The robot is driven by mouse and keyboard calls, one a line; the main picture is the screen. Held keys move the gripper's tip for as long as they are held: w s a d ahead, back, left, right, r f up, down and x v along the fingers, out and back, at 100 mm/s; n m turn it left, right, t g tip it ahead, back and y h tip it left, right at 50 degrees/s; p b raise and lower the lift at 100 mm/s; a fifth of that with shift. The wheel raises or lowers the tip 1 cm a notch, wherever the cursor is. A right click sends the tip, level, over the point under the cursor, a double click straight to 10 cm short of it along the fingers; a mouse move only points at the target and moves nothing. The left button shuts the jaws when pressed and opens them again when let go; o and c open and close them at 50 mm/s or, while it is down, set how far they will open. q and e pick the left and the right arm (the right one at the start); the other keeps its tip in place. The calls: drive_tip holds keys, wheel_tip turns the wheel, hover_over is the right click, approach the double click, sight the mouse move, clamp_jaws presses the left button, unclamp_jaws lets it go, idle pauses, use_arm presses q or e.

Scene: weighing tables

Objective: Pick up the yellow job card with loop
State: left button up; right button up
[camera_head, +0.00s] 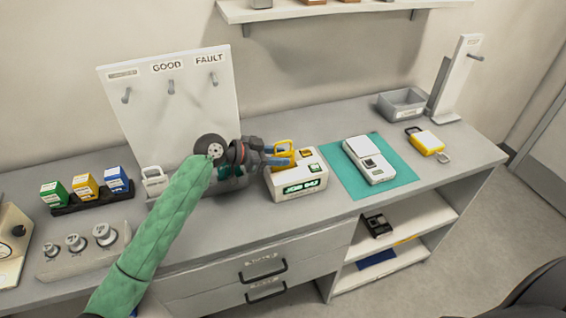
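The yellow job card (285,147) with its loop stands upright at the left end of the white box (297,184) marked with a green JOB label. My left gripper (279,156) reaches in from the left, its blue fingertips at the card. The fingers overlap the card and partly hide it; I cannot tell whether they are closed on it. My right gripper is not in view.
A white meter (370,160) lies on a teal mat (340,177). A yellow device with a loop (427,143) lies further right. A GOOD/FAULT hook board (200,110) stands behind my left arm. Coloured boxes (87,186) and metal weights (76,243) are at left.

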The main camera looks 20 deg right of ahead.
sight(278, 143)
use_arm(q)
drive_tip(key=shift+d+f, duration=0.15)
drive_tip(key=shift+d, duration=0.3)
clamp_jaws()
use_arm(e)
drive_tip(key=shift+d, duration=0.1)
use_arm(q)
drive_tip(key=shift+a, duration=0.1)
